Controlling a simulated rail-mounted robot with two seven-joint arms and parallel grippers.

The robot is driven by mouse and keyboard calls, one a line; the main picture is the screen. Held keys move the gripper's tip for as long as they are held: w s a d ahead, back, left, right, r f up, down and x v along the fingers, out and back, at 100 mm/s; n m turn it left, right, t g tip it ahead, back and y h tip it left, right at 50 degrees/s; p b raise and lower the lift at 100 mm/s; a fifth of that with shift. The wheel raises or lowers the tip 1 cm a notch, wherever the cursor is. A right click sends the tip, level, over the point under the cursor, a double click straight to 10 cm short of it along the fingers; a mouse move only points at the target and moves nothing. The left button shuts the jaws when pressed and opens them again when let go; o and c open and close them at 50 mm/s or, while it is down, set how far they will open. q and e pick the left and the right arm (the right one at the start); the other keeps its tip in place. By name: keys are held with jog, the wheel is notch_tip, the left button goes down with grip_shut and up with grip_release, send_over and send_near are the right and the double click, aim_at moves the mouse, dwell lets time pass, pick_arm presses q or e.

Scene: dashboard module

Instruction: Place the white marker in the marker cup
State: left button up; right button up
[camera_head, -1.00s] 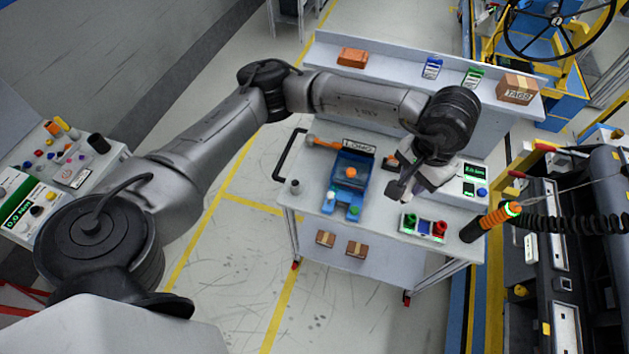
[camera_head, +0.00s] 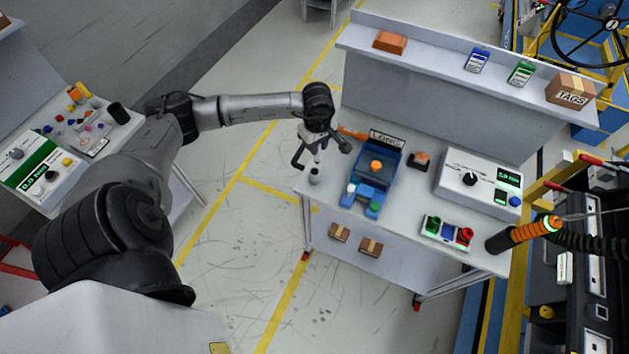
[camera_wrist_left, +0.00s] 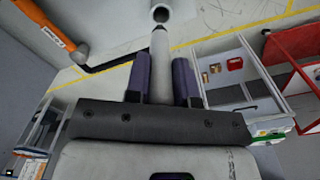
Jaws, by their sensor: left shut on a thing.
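My left gripper (camera_head: 316,153) is shut on the white marker (camera_wrist_left: 159,65), which stands out between the two dark fingers in the left wrist view (camera_wrist_left: 160,85). The marker's far end points at the marker cup (camera_wrist_left: 161,13), a small grey cup with a dark round opening. The cup (camera_head: 315,177) stands near the left edge of the white workbench, and my gripper is just above it. The opening looks clear, and the marker's end seems just short of it. I cannot tell the exact gap. My right gripper is not in view.
On the workbench (camera_head: 408,205), right of the cup, are an orange-handled hammer (camera_head: 352,133), a blue bin (camera_head: 373,180), a button box (camera_head: 446,232) and a grey meter unit (camera_head: 475,180).

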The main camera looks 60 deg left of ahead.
pick_arm(q)
jog(key=shift+n, duration=0.3)
jog(key=f, duration=0.4)
jog(key=a+f, duration=0.1)
jog(key=shift+s+f+p, duration=0.25)
jog(key=shift+f+p, duration=0.1)
jog(key=shift+f, duration=0.05)
notch_tip(320, 180, down, 5)
jog(key=shift+r, duration=0.2)
jog(key=shift+f, duration=0.15)
jog(key=o, duration=0.9)
